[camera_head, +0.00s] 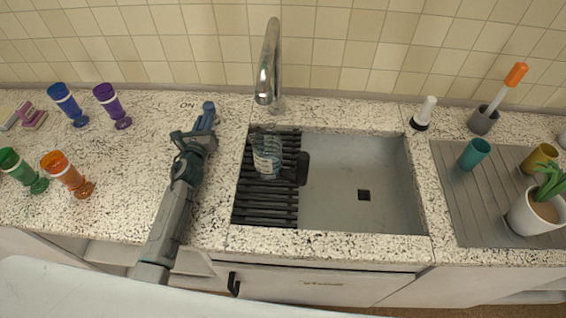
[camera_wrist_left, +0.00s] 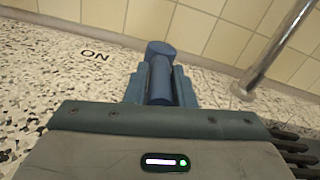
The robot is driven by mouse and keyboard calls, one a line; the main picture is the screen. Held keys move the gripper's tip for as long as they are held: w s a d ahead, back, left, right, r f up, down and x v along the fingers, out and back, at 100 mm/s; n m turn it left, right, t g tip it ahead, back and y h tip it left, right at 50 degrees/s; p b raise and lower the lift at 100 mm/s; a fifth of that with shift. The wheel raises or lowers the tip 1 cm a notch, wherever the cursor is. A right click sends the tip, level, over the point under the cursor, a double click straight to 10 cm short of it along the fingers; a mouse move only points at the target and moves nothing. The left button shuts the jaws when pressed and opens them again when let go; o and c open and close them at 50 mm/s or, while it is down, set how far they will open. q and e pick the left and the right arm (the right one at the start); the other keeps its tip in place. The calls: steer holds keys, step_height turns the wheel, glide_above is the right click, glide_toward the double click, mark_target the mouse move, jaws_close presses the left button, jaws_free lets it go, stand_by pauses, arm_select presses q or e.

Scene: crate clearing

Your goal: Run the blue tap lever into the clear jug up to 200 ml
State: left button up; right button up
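The blue tap lever (camera_head: 208,107) stands on the counter left of the tap, with the word ON printed to its left. It also shows in the left wrist view (camera_wrist_left: 160,72). My left gripper (camera_head: 204,123) has its fingers on both sides of the lever, close against it in the wrist view (camera_wrist_left: 160,88). The clear jug (camera_head: 266,158), with pale markings and a dark handle on its right, stands on the black rack in the sink, below the tap spout (camera_head: 265,92). I see no water stream, and the jug's level is too small to read. My right gripper is out of view.
The black rack (camera_head: 263,212) covers the left of the grey sink (camera_head: 340,207). Purple, blue, green and orange glasses stand on the left counter. A white-capped bottle (camera_head: 424,112), a brush in a holder (camera_head: 484,121), cups and a potted plant (camera_head: 535,211) stand on the right.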

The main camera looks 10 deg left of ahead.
arm_select(q)
steer(key=c, duration=0.3)
steer(key=shift+c, duration=0.3)
steer(key=shift+a+r+m+h+p, duration=0.2)
steer(key=shift+a+m+h+p, duration=0.25)
steer(key=shift+h+p, duration=0.5)
steer(key=shift+a+m+h+p, duration=0.15)
steer(key=shift+m+h+p, duration=0.3)
steer(key=shift+p, duration=0.25)
steer(key=shift+a+f+h, duration=0.15)
steer(key=shift+h, duration=0.35)
steer(key=shift+w, duration=0.1)
stand_by(5.2)
